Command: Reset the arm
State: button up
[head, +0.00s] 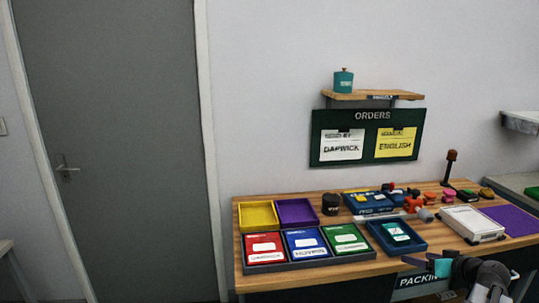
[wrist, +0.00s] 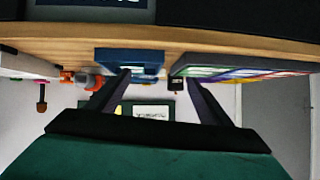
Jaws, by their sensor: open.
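My gripper (head: 428,261) is low at the front edge of the packing bench (head: 345,278), at the right of the head view. In the wrist view, which looks upside down, its two dark fingers (wrist: 157,82) stand wide apart with nothing between them. It is open and empty. Part of my arm shows below it at the bottom edge of the head view. A blue tray (head: 398,248) with a white and teal card (head: 396,231) lies on the bench behind the gripper, apart from it.
Red, blue and green bins (head: 306,262) stand left on the bench, with yellow (head: 257,216) and purple (head: 297,212) trays behind. A white box (head: 472,223) and purple mat (head: 512,219) lie right. An orders board (head: 367,135) and shelf (head: 372,95) hang above. A grey door (head: 112,130) is left.

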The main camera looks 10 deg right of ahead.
jog(key=w+a+f+g+y+b, duration=0.2)
jog(key=a+f+g+y, duration=0.3)
jog(key=a+f, duration=2.05)
jog(key=s+a+f+g+h, duration=0.1)
jog(key=s+a+f+g, duration=0.65)
jog(key=a+f, duration=0.65)
jog(key=s+a+f+g+h+b, duration=0.1)
jog(key=s+a+f, duration=0.3)
jog(key=s, duration=0.7)
jog(key=s+a+f+n+g+h+b, duration=0.1)
jog(key=s+a+f+g+h, duration=0.2)
jog(key=s+f, duration=0.5)
jog(key=s+a+g, duration=0.1)
jog(key=s, duration=0.2)
jog(key=shift+f+h, duration=0.15)
jog(key=shift+h, duration=0.15)
